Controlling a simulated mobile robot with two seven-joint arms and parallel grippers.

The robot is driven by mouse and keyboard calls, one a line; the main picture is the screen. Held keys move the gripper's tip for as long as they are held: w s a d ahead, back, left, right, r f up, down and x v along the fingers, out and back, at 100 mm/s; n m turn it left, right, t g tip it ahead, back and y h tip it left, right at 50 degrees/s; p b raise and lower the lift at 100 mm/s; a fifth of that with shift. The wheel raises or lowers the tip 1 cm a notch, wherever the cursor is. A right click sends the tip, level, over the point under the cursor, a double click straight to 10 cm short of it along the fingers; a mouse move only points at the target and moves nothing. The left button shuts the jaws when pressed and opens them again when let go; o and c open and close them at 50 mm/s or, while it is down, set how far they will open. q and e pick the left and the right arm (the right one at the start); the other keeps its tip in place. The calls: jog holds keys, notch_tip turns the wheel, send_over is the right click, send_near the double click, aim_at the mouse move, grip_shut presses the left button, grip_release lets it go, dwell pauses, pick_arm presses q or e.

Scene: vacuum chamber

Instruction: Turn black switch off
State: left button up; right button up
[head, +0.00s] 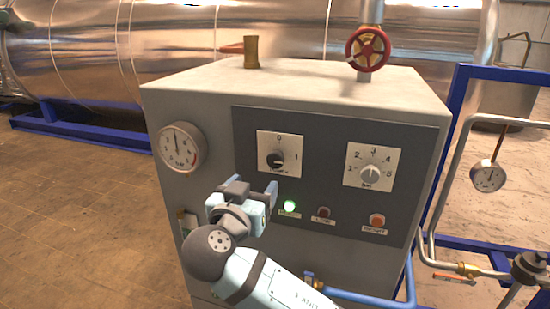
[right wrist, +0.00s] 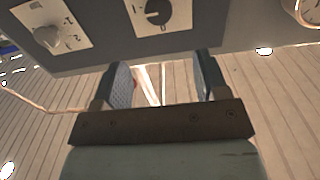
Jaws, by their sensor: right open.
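The black switch (head: 275,159) is a round black knob on a white plate marked 0 at the top and 1 at the right, on the dark panel of the grey control box. Its mark seems to point toward the 1 side, but it is small. It also shows at the top of the right wrist view (right wrist: 158,12), where the panel appears upside down. My right gripper (head: 254,188) is open and empty, just below and left of the switch, apart from it. Its two fingers (right wrist: 162,82) are spread with nothing between them. My left gripper is not in view.
Right of the switch is a grey numbered dial (head: 369,174). Below sit a lit green lamp (head: 289,206), a dark red button (head: 323,212) and an orange button (head: 377,220). A pressure gauge (head: 181,147) is at left. A red valve wheel (head: 367,49) stands above the box (head: 205,90).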

aim_at(274, 161)
jog(key=p+x, duration=0.4)
jog(key=x, duration=0.8)
jog(key=shift+w+d, duration=0.1)
jog(key=shift+w, duration=0.05)
jog(key=shift+w+d+f, duration=0.1)
jog(key=shift+w+d, duration=0.1)
jog(key=shift+w, duration=0.35)
jog(key=c, duration=0.9)
jog(key=shift+o, duration=0.2)
jog(key=shift+f, duration=0.1)
